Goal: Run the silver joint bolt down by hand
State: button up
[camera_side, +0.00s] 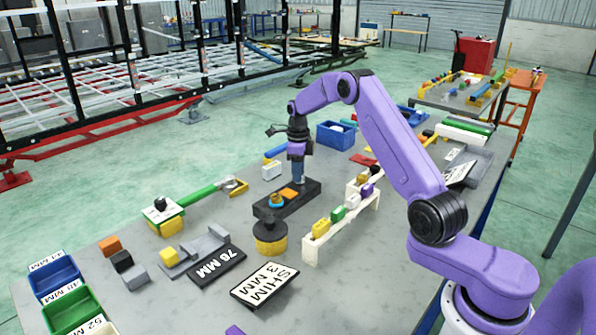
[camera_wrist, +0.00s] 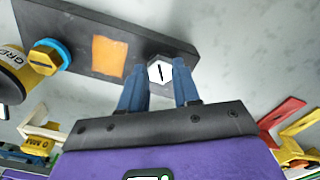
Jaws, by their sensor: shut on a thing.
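A dark joint block (camera_side: 307,201) lies on the grey bench; it also shows in the wrist view (camera_wrist: 75,30). The silver joint bolt (camera_wrist: 160,70), with a hex head and a dark slot mark, stands at one end of the block. My gripper (camera_side: 298,184) points down over that end. In the wrist view its blue fingers (camera_wrist: 160,78) are closed on either side of the bolt head. The fingers hide the bolt in the side view, and how deep it sits cannot be seen. A gold bolt (camera_wrist: 45,57) with a blue ring sits at the other end, beyond an orange square (camera_wrist: 107,56).
A yellow and black grease can (camera_side: 270,243) stands close to the block's near end. A white rack (camera_side: 325,241) with coloured pieces stands to the right. A blue bin (camera_side: 336,138) is behind. A 76 MM plate (camera_side: 216,266) and a shim card (camera_side: 265,284) lie in front.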

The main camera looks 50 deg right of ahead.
jog(key=shift+w+d+r, duration=0.1)
jog(key=shift+r, duration=0.15)
jog(key=o, duration=1.1)
jog(key=shift+c, duration=0.2)
jog(key=shift+f, duration=0.15)
notch_tip(320, 180, up, 18)
jog(key=shift+f, duration=0.25)
